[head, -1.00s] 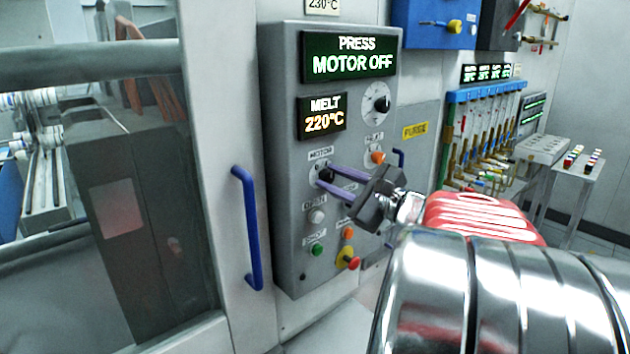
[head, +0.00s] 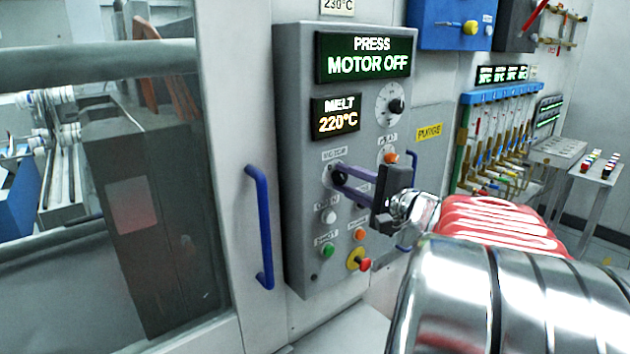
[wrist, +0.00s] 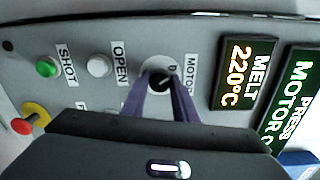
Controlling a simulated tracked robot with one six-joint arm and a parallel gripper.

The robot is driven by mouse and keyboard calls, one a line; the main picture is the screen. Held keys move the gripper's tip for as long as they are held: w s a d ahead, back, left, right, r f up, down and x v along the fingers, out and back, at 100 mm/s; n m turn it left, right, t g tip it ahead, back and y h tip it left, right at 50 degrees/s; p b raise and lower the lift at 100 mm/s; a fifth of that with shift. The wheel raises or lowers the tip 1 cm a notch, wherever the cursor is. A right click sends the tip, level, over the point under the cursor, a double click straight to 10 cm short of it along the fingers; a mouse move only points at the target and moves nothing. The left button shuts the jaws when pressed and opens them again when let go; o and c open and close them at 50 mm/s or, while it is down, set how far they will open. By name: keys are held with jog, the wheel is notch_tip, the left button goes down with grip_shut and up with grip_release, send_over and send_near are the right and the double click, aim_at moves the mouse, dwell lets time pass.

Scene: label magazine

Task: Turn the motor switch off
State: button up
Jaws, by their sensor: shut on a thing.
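The motor switch (wrist: 157,80) is a black knob on a pale round dial under the label MOTOR on the grey control panel (head: 300,120). In the head view the knob (head: 339,176) is partly covered by my fingers. My gripper (head: 342,172) reaches in from the right, its two purple fingers at the knob. In the wrist view the fingers (wrist: 160,88) are shut on the knob, one on each side.
The MELT display (head: 335,116) reads 220°C. A blue door handle (head: 260,228) stands left of the panel.

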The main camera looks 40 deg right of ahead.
jog(key=shift+a+f, duration=0.15)
jog(key=shift+f, duration=0.1)
jog(key=o, duration=1.1)
jog(key=shift+r, duration=0.15)
jog(key=shift+c, duration=0.2)
jog(key=shift+s, duration=0.1)
jog(key=s, duration=1.3)
jog(key=shift+s+d, duration=0.3)
jog(key=shift+d, duration=0.05)
jog(key=shift+r, duration=0.1)
